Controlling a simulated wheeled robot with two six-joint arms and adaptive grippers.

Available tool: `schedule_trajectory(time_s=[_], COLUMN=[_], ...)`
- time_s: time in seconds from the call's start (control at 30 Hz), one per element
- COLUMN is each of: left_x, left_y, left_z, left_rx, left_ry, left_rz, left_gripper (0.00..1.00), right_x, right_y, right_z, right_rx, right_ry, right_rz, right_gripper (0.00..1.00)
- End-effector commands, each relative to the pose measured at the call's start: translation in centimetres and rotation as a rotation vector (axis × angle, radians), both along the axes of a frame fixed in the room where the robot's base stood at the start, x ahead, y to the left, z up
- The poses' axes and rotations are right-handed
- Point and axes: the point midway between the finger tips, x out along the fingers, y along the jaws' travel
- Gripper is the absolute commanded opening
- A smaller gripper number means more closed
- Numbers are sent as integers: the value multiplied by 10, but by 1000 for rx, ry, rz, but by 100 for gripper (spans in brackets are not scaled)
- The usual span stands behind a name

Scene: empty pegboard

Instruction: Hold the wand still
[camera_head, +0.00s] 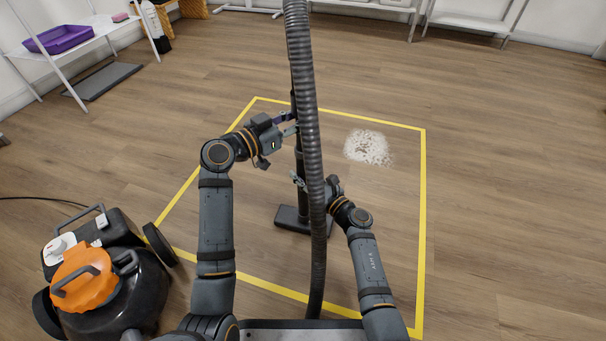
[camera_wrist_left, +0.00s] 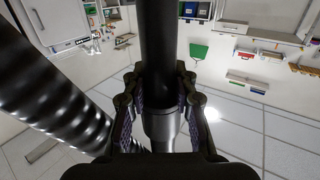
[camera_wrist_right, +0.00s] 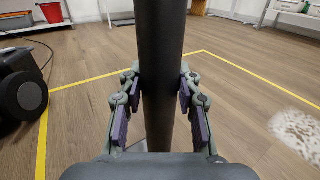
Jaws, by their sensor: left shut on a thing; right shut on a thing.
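The wand is a dark upright tube (camera_head: 299,160) with a flat floor head (camera_head: 291,219) resting on the floor inside the yellow outline. My left gripper (camera_head: 291,124) is shut on the upper part of the wand; the left wrist view shows the tube (camera_wrist_left: 158,60) between both fingers. My right gripper (camera_head: 303,182) is lower down and shut on the wand, partly hidden behind the hose; the right wrist view shows its fingers on both sides of the tube (camera_wrist_right: 161,70). A ribbed grey hose (camera_head: 306,110) hangs in front of the wand.
An orange-topped vacuum body (camera_head: 85,280) stands at the lower left. A patch of pale debris (camera_head: 367,148) lies on the floor right of the wand, inside the yellow tape (camera_head: 423,220). A shelf with a purple tray (camera_head: 58,39) stands at the back left. The floor on the right is clear.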

Motion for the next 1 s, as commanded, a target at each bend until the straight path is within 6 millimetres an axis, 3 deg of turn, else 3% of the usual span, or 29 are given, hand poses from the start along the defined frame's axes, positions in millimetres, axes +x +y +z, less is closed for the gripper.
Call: schedule_trajectory(time_s=[0.03, 1.0], left_x=[2, 2], left_y=[-5, -4], left_z=[18, 57], left_rx=[-21, -21], left_ry=[-25, -27], left_rz=[0, 3], left_gripper=[0, 0], right_x=[0, -1], right_y=[-3, -4], right_z=[-4, -7], right_rx=[-4, -7], right_ry=[7, 12], right_rz=[-8, -7], right_gripper=[0, 0])
